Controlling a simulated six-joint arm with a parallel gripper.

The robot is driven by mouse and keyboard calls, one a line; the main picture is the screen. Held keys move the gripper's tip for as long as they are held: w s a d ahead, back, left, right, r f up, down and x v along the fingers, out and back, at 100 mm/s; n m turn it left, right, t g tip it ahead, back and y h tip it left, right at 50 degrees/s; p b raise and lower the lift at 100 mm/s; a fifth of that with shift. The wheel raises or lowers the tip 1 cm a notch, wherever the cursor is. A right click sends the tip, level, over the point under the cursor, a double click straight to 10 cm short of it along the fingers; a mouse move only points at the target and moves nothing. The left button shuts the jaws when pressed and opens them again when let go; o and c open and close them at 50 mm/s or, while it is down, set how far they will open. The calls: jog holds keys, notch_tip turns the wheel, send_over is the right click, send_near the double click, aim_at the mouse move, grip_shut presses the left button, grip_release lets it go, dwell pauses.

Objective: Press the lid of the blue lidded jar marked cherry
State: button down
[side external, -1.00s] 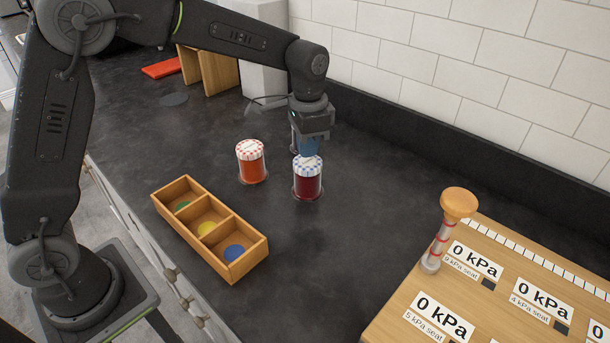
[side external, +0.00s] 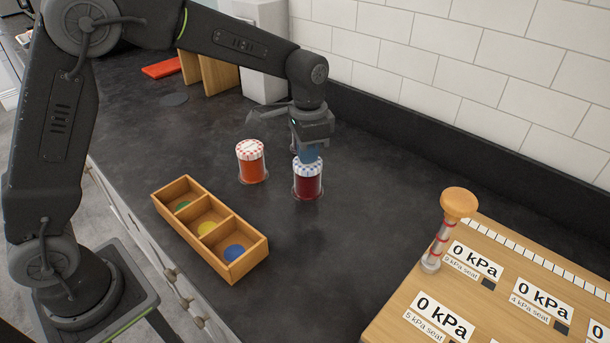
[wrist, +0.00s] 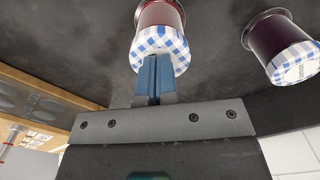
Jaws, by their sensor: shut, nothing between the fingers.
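A glass jar with dark red contents and a blue-and-white checked lid (side external: 301,168) stands upright on the dark counter. The same red jar shows at the top of the wrist view (wrist: 160,27); no word on its lid can be read. My gripper (side external: 308,159) is shut and points down at this lid. In the wrist view its blue fingers (wrist: 153,60) overlap the lid's near part. The fingertips are at or just above the lid; I cannot tell if they touch. A second blue-checked jar (wrist: 283,45), with dark contents and unreadable lid writing, stands right in the wrist view.
A jar with orange-red contents and a red-checked lid (side external: 252,162) stands left of the red one. A wooden tray with three compartments (side external: 250,260) lies in front. A wooden board with kPa labels (side external: 400,310) is at right. A tiled wall (side external: 480,70) runs behind.

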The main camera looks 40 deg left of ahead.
dwell(0.4)
notch_tip(320, 180, up, 8)
dwell(0.6)
